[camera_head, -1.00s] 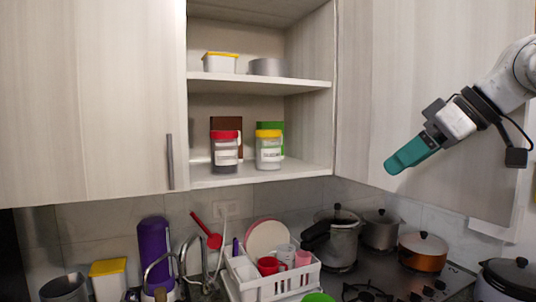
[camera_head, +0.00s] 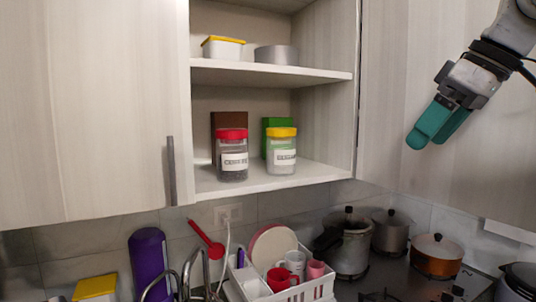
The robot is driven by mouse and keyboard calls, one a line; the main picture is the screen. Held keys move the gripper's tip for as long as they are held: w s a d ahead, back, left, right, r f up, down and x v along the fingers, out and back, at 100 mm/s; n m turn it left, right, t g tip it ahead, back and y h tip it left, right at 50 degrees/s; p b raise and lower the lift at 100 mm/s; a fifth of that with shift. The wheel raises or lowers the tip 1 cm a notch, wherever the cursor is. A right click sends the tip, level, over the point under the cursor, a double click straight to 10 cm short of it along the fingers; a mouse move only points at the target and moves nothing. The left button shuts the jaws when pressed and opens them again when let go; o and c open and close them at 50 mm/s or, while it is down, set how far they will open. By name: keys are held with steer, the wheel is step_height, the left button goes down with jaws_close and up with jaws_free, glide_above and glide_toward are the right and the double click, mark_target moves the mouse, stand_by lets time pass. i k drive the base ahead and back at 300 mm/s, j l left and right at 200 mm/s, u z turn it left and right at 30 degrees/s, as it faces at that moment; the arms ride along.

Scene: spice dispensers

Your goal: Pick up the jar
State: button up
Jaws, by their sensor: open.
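Two labelled jars stand upright on the lower shelf of the open cupboard. The left jar (camera_head: 233,157) has a red lid and dark contents. The right jar (camera_head: 282,153) has a yellow lid and pale contents. The label print is too small to read surely. My gripper (camera_head: 432,128), with teal fingers, is open and empty. It is in the air at the right, in front of the cupboard door, well apart from both jars and pointing down to the left.
A brown box (camera_head: 228,121) and a green box (camera_head: 270,127) stand behind the jars. The upper shelf (camera_head: 270,70) holds a yellow-lidded container (camera_head: 223,48) and a grey tin (camera_head: 276,55). Below are a white dish rack (camera_head: 318,290), a purple bottle (camera_head: 148,265) and several pots.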

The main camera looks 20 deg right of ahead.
mark_target(280, 151)
steer(key=i+j, duration=0.2)
steer(key=i, duration=0.3)
steer(key=i+j, duration=0.15)
steer(key=i, duration=0.4)
